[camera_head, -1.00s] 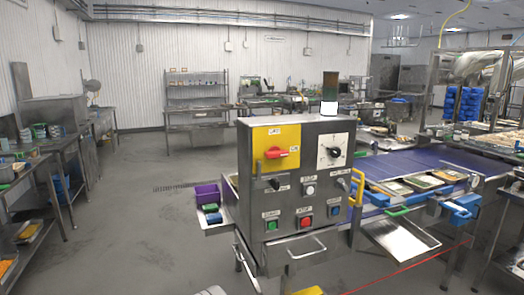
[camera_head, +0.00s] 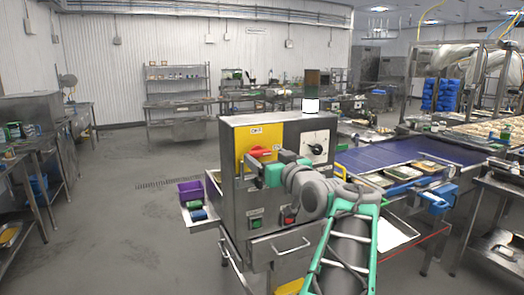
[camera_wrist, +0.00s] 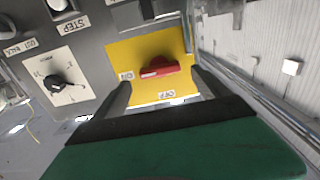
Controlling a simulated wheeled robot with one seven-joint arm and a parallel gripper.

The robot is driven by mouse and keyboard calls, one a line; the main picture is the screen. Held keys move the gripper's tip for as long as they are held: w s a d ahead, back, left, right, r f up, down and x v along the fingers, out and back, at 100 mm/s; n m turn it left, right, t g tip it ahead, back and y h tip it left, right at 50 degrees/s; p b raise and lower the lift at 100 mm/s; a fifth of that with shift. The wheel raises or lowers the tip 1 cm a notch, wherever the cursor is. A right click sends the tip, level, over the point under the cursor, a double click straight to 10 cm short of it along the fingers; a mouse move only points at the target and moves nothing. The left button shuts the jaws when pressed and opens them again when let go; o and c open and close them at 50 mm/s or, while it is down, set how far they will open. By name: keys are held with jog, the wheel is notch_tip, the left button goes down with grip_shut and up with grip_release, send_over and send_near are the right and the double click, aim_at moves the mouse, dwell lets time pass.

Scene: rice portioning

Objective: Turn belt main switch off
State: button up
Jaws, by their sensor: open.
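The belt main switch is a red rotary handle (camera_wrist: 158,67) on a yellow plate (camera_wrist: 145,48) of the steel control box. In the wrist view, which shows the panel upside down, the handle lies roughly level, in line with the ON label (camera_wrist: 126,75). The OFF label (camera_wrist: 166,95) is to one side of it. The red handle also shows in the head view (camera_head: 260,152). My gripper (camera_wrist: 161,78) is open and empty in front of the yellow plate, its dark fingers on either side of the handle. I cannot tell whether they touch it.
A black rotary knob (camera_wrist: 62,87) on a white plate is beside the yellow plate. Below are a green button (camera_head: 256,223) and a red button (camera_head: 289,215), partly behind my arm. The blue conveyor belt (camera_head: 400,158) runs right. A purple bin (camera_head: 190,191) stands left.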

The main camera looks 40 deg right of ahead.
aim_at(261, 154)
jog(key=x, duration=0.3)
jog(key=shift+w+p, duration=0.25)
jog(key=shift+p, duration=0.1)
jog(key=shift+c, duration=0.2)
jog(key=shift+f, duration=0.1)
jog(key=c, duration=1.3)
